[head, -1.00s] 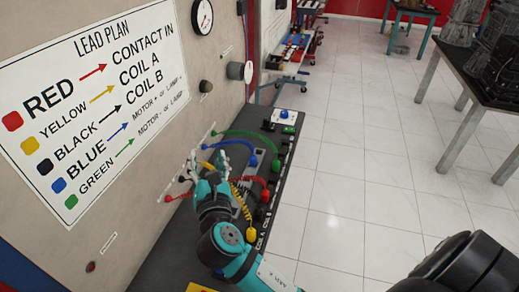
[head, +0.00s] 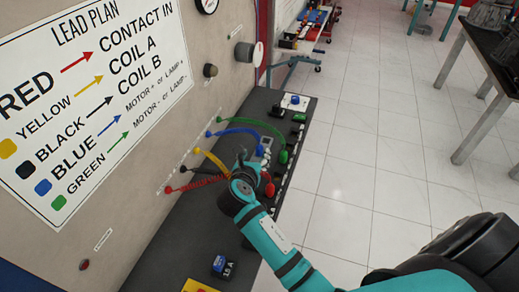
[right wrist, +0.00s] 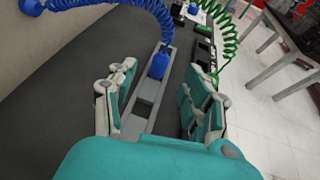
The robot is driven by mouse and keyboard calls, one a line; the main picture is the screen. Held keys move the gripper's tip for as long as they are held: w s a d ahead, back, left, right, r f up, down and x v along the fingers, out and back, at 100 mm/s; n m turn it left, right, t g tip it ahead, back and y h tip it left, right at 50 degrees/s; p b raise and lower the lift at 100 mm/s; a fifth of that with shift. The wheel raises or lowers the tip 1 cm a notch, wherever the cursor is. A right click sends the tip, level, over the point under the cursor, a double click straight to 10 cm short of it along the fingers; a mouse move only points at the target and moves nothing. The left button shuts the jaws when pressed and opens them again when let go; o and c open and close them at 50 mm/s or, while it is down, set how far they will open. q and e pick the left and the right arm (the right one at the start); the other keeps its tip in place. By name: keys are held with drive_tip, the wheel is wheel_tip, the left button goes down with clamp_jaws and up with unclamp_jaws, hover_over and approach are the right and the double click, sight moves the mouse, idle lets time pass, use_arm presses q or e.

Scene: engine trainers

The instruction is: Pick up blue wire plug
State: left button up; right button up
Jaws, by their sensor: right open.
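The blue wire plug (right wrist: 158,64) stands on a grey slotted rail (right wrist: 143,106) in the right wrist view, ahead of and between my finger lines. It also shows in the head view (head: 260,150) at the end of a blue lead. That lead runs to a blue plug on the wall panel (head: 208,134). My right gripper (right wrist: 160,88) is open and empty, its fingers spread on both sides of the rail. In the head view, the right gripper (head: 241,160) is just left of and below the blue plug. My left gripper is not in view.
A green lead (head: 250,121) ends in a green plug (head: 283,156) right of the blue one. Yellow (head: 212,159) and red (head: 203,183) leads pass behind my gripper. A blue block (head: 222,266) sits on the dark bench (head: 182,238). The lead plan panel (head: 95,85) rises at left.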

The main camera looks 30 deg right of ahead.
sight(259, 149)
drive_tip(key=shift+w+d+f, duration=0.1)
drive_tip(key=shift+w+d, duration=0.25)
drive_tip(key=p+x, duration=0.1)
drive_tip(key=x, duration=0.4)
drive_tip(key=shift+s, duration=0.1)
drive_tip(key=c, duration=0.7)
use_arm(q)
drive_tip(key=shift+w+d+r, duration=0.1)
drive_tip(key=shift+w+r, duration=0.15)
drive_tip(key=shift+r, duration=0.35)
use_arm(e)
clamp_jaws()
